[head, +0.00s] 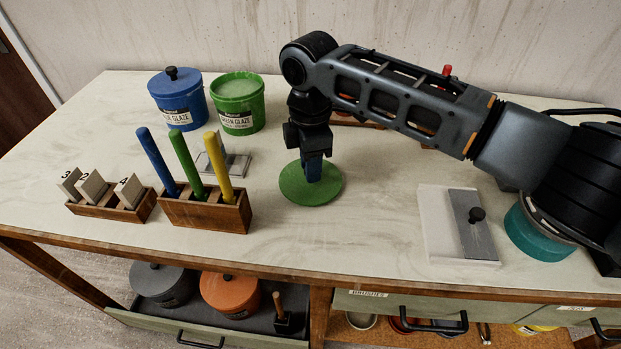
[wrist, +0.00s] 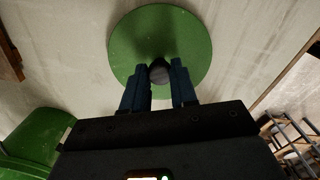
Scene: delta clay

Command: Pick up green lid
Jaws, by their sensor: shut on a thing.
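The green lid (head: 296,188) is a flat round disc with a dark knob (wrist: 159,72), seen in the wrist view. In the head view it is at the middle of the table, under my gripper (head: 312,172). In the wrist view my gripper (wrist: 160,80) has its two fingers on either side of the knob, shut on it. I cannot tell whether the lid touches the table. The open green glaze bucket (head: 237,122) stands to the left and behind the lid, and part of it shows in the wrist view (wrist: 35,135).
A blue lidded bucket (head: 178,112) stands beside the green one. A wooden holder (head: 222,213) with blue, green and yellow sticks and a block rack (head: 139,211) stand left. A white board (head: 438,222) lies right, near a teal container (head: 530,240). The front middle is clear.

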